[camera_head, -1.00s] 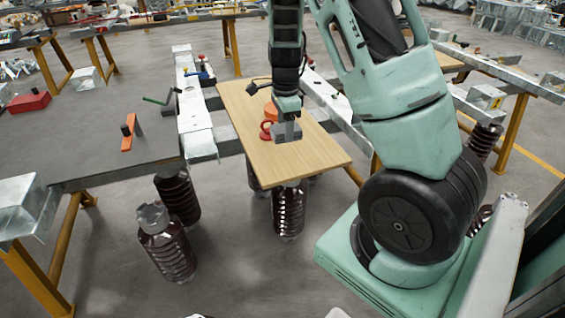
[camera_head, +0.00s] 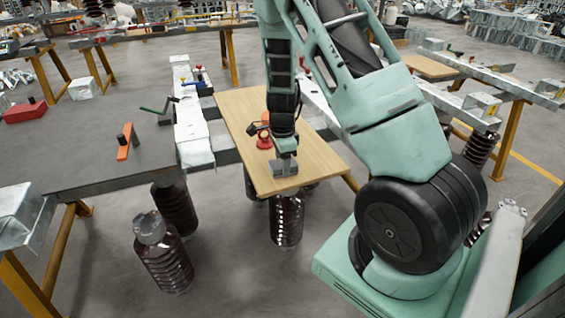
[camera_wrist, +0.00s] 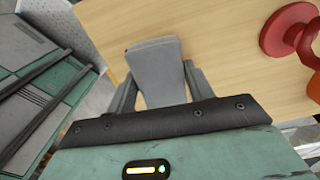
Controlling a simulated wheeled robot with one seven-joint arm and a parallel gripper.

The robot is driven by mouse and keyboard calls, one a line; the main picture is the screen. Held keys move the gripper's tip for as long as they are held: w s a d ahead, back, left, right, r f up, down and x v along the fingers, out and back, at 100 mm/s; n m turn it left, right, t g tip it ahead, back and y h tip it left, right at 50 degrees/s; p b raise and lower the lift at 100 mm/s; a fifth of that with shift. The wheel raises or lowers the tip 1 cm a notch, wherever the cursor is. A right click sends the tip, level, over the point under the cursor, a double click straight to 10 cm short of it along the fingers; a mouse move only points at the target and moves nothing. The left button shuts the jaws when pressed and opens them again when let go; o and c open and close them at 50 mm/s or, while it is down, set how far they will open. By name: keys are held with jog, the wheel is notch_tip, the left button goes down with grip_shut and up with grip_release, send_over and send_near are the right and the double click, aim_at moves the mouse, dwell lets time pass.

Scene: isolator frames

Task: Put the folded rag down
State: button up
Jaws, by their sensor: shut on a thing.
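The folded rag (camera_wrist: 158,72) is a grey, flat, rounded-edged piece between the fingers of my gripper (camera_wrist: 155,85) in the wrist view. In the head view the grey rag (camera_head: 285,168) shows at the lower end of my gripper (camera_head: 284,158). My gripper is shut on it, over the near part of the light wooden board (camera_head: 238,108). The rag is at or just above the board; I cannot tell whether it touches.
A red round-based object (camera_head: 264,140) stands on the board beyond my gripper; it also shows in the wrist view (camera_wrist: 285,30). The dark table (camera_head: 80,150) at left holds an orange bracket (camera_head: 124,150). The board's near right part looks bare.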

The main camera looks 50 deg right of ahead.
jog(key=o, duration=0.9)
jog(key=shift+f, duration=0.15)
jog(key=shift+f, duration=0.1)
jog(key=shift+f+b, duration=0.25)
jog(key=shift+b, duration=0.35)
notch_tip(320, 180, up, 18)
jog(key=p, duration=0.3)
jog(key=s+a+r+n+y, duration=0.1)
jog(key=s+a+n, duration=0.1)
jog(key=a+n, duration=0.6)
jog(key=s+a+r+n, duration=0.15)
jog(key=a+n, duration=0.25)
jog(key=a, duration=0.8)
jog(key=s+a+n, duration=0.5)
jog(key=s+n, duration=0.1)
jog(key=s+a+n, duration=0.5)
jog(key=s+n, duration=0.1)
jog(key=n, duration=0.1)
jog(key=s+a+r+n, duration=0.1)
jog(key=s+a+n, duration=0.4)
jog(key=s+n, duration=0.1)
jog(key=shift+s+a, duration=0.4)
jog(key=shift+s, duration=0.1)
